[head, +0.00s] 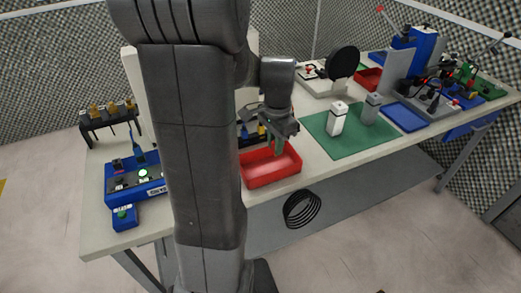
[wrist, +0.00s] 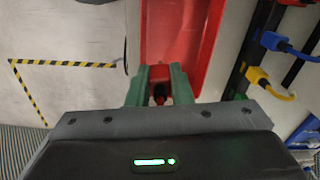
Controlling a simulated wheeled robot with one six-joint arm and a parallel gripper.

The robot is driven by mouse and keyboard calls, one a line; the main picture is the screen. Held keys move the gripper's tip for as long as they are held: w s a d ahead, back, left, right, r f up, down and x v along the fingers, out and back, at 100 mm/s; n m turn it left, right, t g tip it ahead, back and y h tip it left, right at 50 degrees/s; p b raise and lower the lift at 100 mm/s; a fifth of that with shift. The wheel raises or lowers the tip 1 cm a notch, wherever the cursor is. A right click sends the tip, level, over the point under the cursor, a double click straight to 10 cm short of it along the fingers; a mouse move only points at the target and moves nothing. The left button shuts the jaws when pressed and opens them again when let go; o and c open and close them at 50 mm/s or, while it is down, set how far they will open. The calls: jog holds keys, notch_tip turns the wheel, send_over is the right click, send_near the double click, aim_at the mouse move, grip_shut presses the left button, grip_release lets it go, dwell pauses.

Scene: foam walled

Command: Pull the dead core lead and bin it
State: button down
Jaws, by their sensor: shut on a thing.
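My gripper (head: 279,148) hangs with its green fingers over the red bin (head: 257,183), near its far side. In the wrist view, the green fingers (wrist: 159,88) are shut on a small dark piece (wrist: 158,100), seemingly the end of a lead. Most of it is hidden between the fingers and behind the gripper body, so I cannot tell its full shape. The red bin (wrist: 205,45) lies beyond the fingers in the wrist view. Its visible floor looks empty.
A rack with blue (wrist: 275,42) and yellow (wrist: 258,76) plugs is beside the bin. A blue tester box (head: 125,190) stands at left. A green mat (head: 345,145) holds white (head: 337,120) and grey (head: 371,110) blocks. My arm hides the bench middle.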

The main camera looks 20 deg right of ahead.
aim_at(269, 164)
jog(key=shift+w+f, duration=0.15)
jog(key=shift+w, duration=0.3)
jog(key=shift+s+f+b, duration=0.15)
jog(key=shift+f+b, duration=0.45)
jog(key=shift+b, duration=0.1)
notch_tip(269, 164, down, 4)
jog(key=b, duration=0.3)
jog(key=shift+f+b, duration=0.25)
jog(key=shift+b, duration=0.1)
jog(key=c, duration=1.2)
grip_release()
